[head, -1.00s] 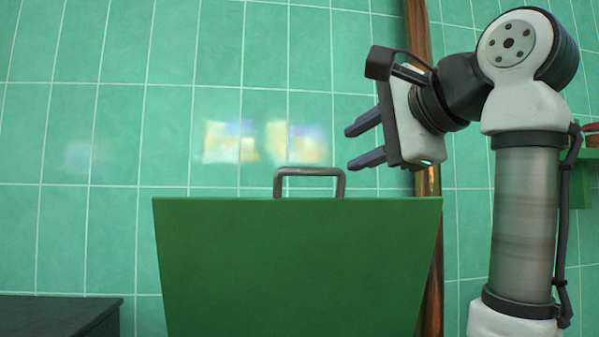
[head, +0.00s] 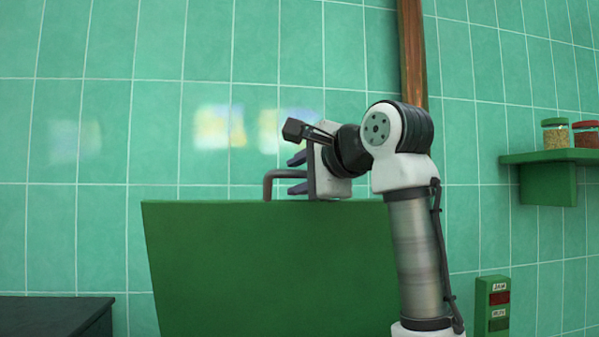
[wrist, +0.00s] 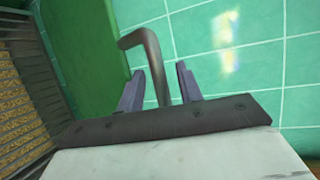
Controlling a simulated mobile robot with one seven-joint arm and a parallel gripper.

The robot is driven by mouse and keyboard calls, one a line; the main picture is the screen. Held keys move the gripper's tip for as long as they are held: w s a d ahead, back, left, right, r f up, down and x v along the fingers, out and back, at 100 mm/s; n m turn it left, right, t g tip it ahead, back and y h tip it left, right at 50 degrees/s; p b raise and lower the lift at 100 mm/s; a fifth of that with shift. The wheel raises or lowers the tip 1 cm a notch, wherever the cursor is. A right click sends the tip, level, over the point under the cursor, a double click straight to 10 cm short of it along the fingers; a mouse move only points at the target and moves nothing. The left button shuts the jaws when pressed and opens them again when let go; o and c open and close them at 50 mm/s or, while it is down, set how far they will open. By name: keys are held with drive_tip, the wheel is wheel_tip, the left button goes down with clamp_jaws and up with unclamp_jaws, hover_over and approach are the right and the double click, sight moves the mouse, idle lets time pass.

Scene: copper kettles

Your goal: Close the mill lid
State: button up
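The mill lid (head: 270,265) is a large green panel standing raised in front of me in the head view. A grey bar handle (head: 268,187) rises from its top edge; its right part is hidden behind my gripper. In the wrist view the lid (wrist: 90,45) is on the left and the bent handle (wrist: 153,65) runs between my two fingers. My gripper (head: 291,174) is at the lid's top edge, fingers pointing left. The gripper (wrist: 160,88) is open, with gaps between each finger and the handle. Contact is not visible.
A yellow, grainy surface (wrist: 14,112) beside a grey slatted edge shows at the wrist view's left. A green shelf with jars (head: 545,157) and a green switch box (head: 492,305) are on the right wall. A dark counter (head: 50,315) stands lower left.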

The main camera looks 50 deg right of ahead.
drive_tip(key=shift+c, duration=0.5)
clamp_jaws()
drive_tip(key=shift+f, duration=0.1)
